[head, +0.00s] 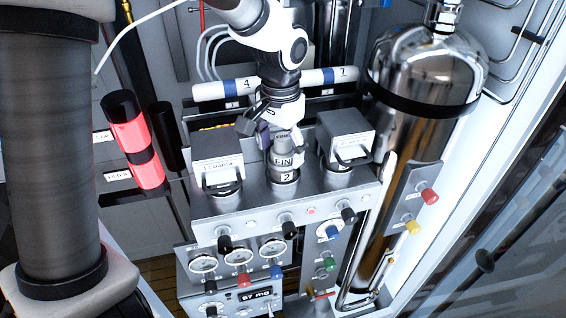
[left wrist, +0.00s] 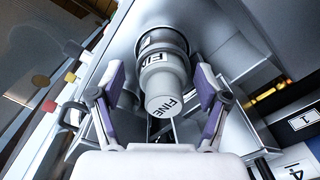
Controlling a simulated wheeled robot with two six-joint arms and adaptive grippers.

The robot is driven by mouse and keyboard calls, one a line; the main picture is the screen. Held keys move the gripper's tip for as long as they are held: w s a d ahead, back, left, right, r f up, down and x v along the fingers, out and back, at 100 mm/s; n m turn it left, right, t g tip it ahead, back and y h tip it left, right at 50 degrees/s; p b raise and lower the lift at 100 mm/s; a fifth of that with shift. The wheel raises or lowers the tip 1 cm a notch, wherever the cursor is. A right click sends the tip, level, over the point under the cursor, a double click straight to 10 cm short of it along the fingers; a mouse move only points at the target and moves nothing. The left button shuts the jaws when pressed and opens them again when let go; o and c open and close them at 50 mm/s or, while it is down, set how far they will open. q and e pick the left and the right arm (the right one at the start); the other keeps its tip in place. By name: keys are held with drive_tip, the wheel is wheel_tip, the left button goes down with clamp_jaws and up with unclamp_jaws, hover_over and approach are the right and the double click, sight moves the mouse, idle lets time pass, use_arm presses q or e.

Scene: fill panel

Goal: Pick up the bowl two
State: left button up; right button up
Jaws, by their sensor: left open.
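Bowl two appears to be the grey stepped cylinder marked FINE (head: 283,158), standing upright at the position labelled 2 on the panel's metal shelf (head: 240,211). In the left wrist view the same FINE cylinder (left wrist: 163,78) lies between the fingers. My left gripper (head: 270,134) is over its top; in the wrist view the left gripper (left wrist: 160,90) is open, with one finger on each side and gaps visible between fingers and cylinder. The cylinder's top is partly hidden by the gripper in the head view. My right gripper is not in view.
Grey boxes with handles stand close on both sides, the left box (head: 217,158) and the right box (head: 345,135). A chrome tank (head: 425,75) stands at right. Gauges and knobs line the front (head: 238,255).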

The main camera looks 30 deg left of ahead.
use_arm(q)
drive_tip(key=f, duration=0.2)
drive_tip(key=w+f, duration=0.1)
drive_tip(key=f, duration=0.1)
drive_tip(key=shift+w+a, duration=0.1)
drive_tip(key=shift+a, duration=0.2)
drive_tip(key=shift+r, duration=0.15)
drive_tip(key=shift+c, duration=0.9)
drive_tip(key=shift+s+d+r, duration=0.1)
drive_tip(key=shift+s+d, duration=0.1)
drive_tip(key=shift+s, duration=0.15)
drive_tip(key=c, duration=0.8)
drive_tip(key=shift+w, duration=0.15)
drive_tip(key=shift+a, duration=0.1)
